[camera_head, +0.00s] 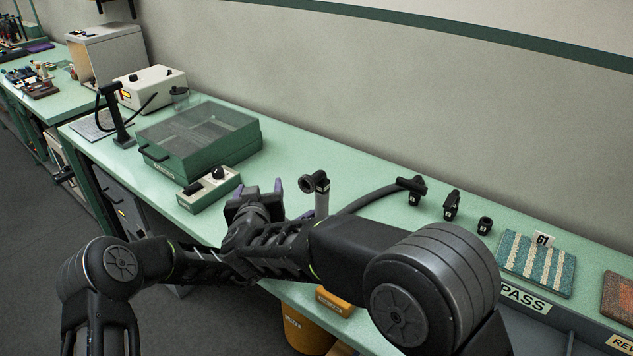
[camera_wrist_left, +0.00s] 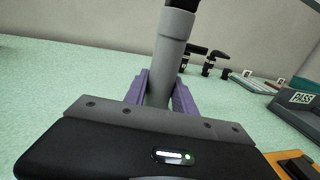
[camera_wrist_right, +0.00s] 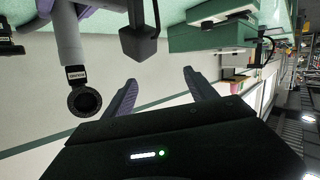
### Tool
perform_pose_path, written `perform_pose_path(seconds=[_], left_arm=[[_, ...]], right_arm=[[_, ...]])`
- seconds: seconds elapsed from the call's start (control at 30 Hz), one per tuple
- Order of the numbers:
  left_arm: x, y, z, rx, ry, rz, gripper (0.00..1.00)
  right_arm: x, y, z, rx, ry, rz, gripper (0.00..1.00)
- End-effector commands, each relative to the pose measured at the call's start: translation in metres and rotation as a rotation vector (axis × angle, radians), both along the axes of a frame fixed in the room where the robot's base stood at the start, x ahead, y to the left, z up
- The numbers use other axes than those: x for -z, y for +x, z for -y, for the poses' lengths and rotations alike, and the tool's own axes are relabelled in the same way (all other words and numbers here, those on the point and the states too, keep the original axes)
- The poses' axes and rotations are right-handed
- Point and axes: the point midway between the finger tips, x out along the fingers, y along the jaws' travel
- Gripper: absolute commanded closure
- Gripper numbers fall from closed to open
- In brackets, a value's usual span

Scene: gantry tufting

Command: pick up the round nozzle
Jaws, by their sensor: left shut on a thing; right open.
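My left gripper (camera_wrist_left: 160,92) is shut on an upright grey tube (camera_wrist_left: 171,50). A black head with a round, ring-shaped mouth and a small tag tops this tube in the head view (camera_head: 308,183); its open ring shows in the right wrist view (camera_wrist_right: 84,100). The left fingers are mostly hidden in the head view. My right gripper (camera_head: 260,189) is open and empty, to the left of the tube; its spread fingers show in the right wrist view (camera_wrist_right: 158,85). A short, round, hollow black nozzle (camera_head: 485,226) stands apart on the bench at right.
A wide black nozzle (camera_head: 416,190) and a narrow one (camera_head: 451,205) stand on the green bench (camera_head: 350,160). A striped sample (camera_head: 537,262) lies right. A control box (camera_head: 208,190) and a lidded green case (camera_head: 200,140) stand left. My arms cross low in front.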

Motion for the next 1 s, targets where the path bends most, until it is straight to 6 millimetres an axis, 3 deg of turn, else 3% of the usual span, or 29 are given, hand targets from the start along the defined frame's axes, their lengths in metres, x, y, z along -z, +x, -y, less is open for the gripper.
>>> perform_pose_path(seconds=[0.07,0.2,0.43,0.8,1.0], left_arm=[[0.0,0.0,0.0,-0.001,0.001,-0.001,1.0],[0.0,0.0,0.0,0.0,0.001,0.0,1.0],[0.0,0.0,0.0,0.0,0.0,0.0,1.0],[0.0,0.0,0.0,0.0,0.0,0.0,1.0],[0.0,0.0,0.0,0.0,0.0,0.0,1.0]], right_arm=[[0.008,-0.017,0.009,0.119,-0.009,0.053,0.34],[0.007,-0.037,0.044,0.346,0.035,0.158,0.34],[0.0,-0.057,0.078,0.532,0.086,0.27,0.34],[-0.001,-0.058,0.081,0.544,0.089,0.278,0.34],[-0.001,-0.039,0.09,0.546,0.089,0.279,0.34]])
